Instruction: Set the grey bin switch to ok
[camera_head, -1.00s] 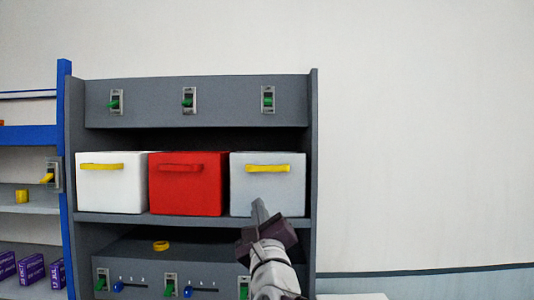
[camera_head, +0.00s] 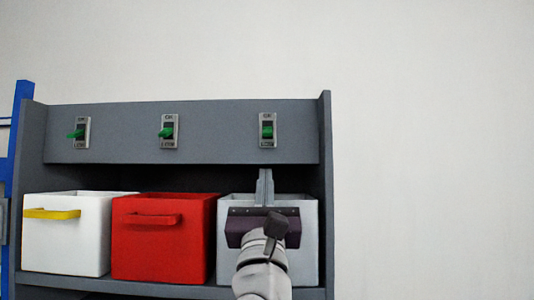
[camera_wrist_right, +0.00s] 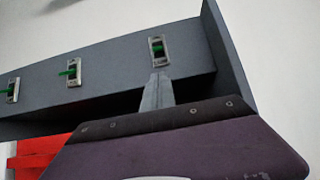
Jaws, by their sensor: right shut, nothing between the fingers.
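The grey bin (camera_head: 309,225) stands at the right end of the shelf. Its switch (camera_head: 267,130), with a green lever, is on the panel above it, marked OK at the top and LOW at the bottom. I cannot tell clearly which way this lever is tipped. My right gripper (camera_head: 265,173) is shut and empty, in front of the bin, its tips pointing up just below the switch and apart from it. In the right wrist view the fingertips (camera_wrist_right: 158,78) lie just under the switch (camera_wrist_right: 157,50). The gripper hides the bin's yellow handle. My left gripper is out of view.
A red bin (camera_head: 165,250) and a white bin (camera_head: 68,248) stand to the left. Two more green-levered switches, the middle one (camera_head: 169,131) and the left one (camera_head: 82,132), share the panel. The shelf's right side wall (camera_head: 326,190) is close to my right gripper.

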